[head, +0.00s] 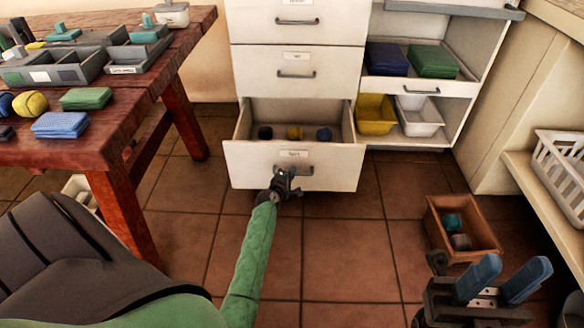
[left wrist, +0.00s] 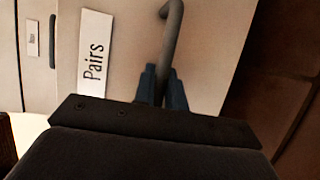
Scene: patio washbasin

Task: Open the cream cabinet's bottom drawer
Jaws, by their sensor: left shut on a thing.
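The cream cabinet (head: 297,75) stands at the back centre. Its bottom drawer (head: 250,166) is pulled out, and rolled items (head: 295,133) in dark blue, yellow and blue show inside it. My left gripper (head: 287,178) is at the drawer's front, shut on the grey bar handle (head: 306,171). In the left wrist view its blue fingers (left wrist: 160,88) close around the handle (left wrist: 174,35), beside a label (left wrist: 93,62) reading "Pairs". My right gripper (head: 507,281) is at the lower right, its two blue fingers apart and empty, away from the cabinet.
A red-brown wooden table (head: 130,110) with trays and folded cloths stands on the left. Open shelves (head: 425,88) adjoin the cabinet. A wooden crate (head: 483,235) with rolled items is on the floor at right. Tiled floor before the drawer is clear apart from my arm.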

